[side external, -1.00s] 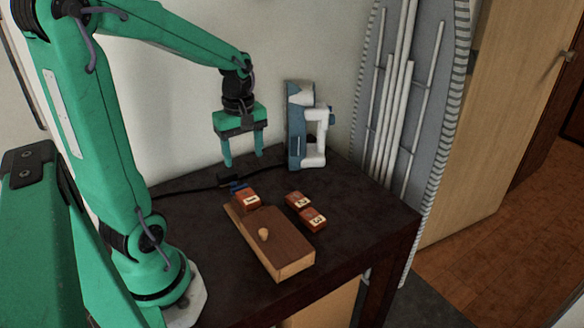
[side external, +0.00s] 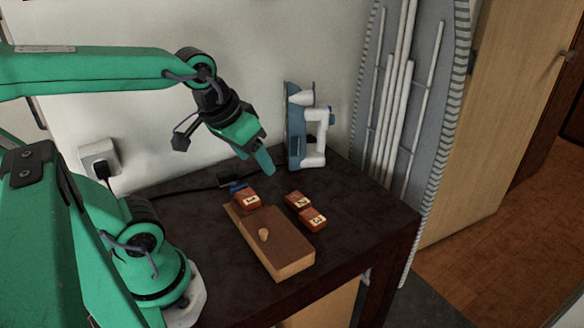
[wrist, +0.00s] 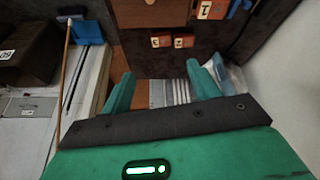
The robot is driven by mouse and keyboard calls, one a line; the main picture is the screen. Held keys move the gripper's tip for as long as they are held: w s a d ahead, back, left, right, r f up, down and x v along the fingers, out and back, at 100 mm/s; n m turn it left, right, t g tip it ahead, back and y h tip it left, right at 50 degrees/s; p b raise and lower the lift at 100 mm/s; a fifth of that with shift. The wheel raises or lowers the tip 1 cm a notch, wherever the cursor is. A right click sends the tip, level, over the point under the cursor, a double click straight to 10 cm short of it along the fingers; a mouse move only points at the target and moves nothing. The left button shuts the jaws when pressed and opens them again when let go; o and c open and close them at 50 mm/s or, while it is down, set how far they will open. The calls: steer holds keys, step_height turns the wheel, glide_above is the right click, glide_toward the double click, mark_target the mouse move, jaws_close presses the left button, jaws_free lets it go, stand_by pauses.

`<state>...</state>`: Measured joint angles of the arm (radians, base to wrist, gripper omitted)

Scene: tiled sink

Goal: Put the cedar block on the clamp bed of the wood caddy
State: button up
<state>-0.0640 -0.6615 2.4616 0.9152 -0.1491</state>
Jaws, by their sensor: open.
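The wood caddy (side external: 275,245) is a long brown board with a small knob on the dark table. A reddish-brown block marked 1 (side external: 248,200) sits at its far end beside a small blue part (side external: 237,186). Two similar blocks, marked 2 (side external: 297,200) and 3 (side external: 313,218), lie on the table to the right. I cannot tell which is cedar. My gripper (side external: 264,161) is open and empty, tilted, above the table behind block 1. The wrist view shows the fingers (wrist: 162,72) apart, with block 1 (wrist: 211,9) at the top edge.
A blue and white iron (side external: 305,130) stands upright at the back of the table. A black cable and wall socket (side external: 100,158) are at the left. An ironing board (side external: 410,110) leans at the right. The table's right corner (side external: 385,210) is clear.

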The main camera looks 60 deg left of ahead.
steer(key=shift+s+d+r+m+t, duration=0.15)
steer(key=shift+s+d+m+t, duration=0.1)
steer(key=shift+d+m, duration=0.25)
steer(key=shift+s+d+r+m+t, duration=0.15)
steer(key=shift+s+d+m, duration=0.1)
steer(key=shift+m, duration=0.45)
